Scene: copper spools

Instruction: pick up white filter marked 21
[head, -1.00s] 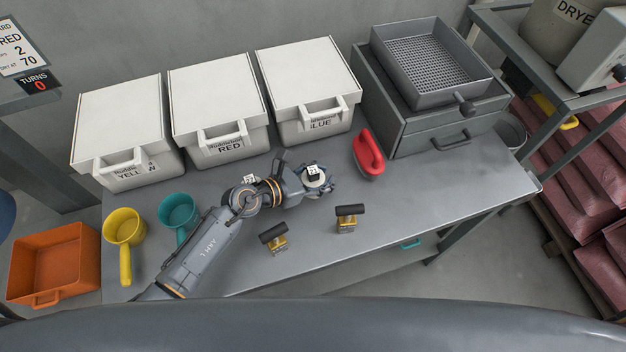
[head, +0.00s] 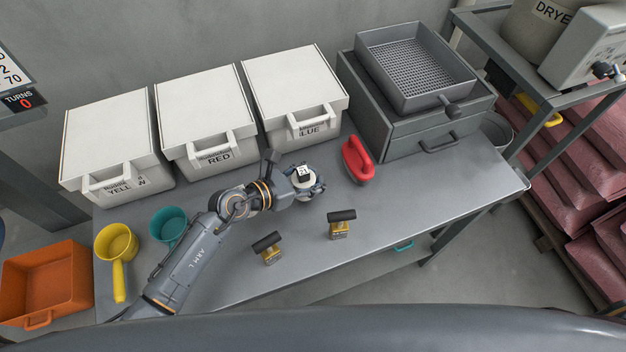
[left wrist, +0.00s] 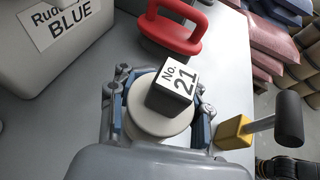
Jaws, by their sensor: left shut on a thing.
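The white filter (left wrist: 150,122) is a round white piece with a dark block on top, whose white label reads No. 21. It also shows in the head view (head: 303,181), small, in front of the blue-labelled bin. My left gripper (head: 306,187) is shut around the filter's sides, with a finger on each side in the left wrist view (left wrist: 160,116). The filter's underside is hidden, so I cannot tell whether it touches the table. My right gripper does not show in the head view.
A red-handled tool (head: 357,160) lies just right of the gripper. Two black-handled stamps (head: 268,250) (head: 340,226) stand in front. White bins (head: 205,118) line the back, with a grey sieve box (head: 415,140) at right. Yellow (head: 116,243) and teal (head: 167,226) scoops stand left.

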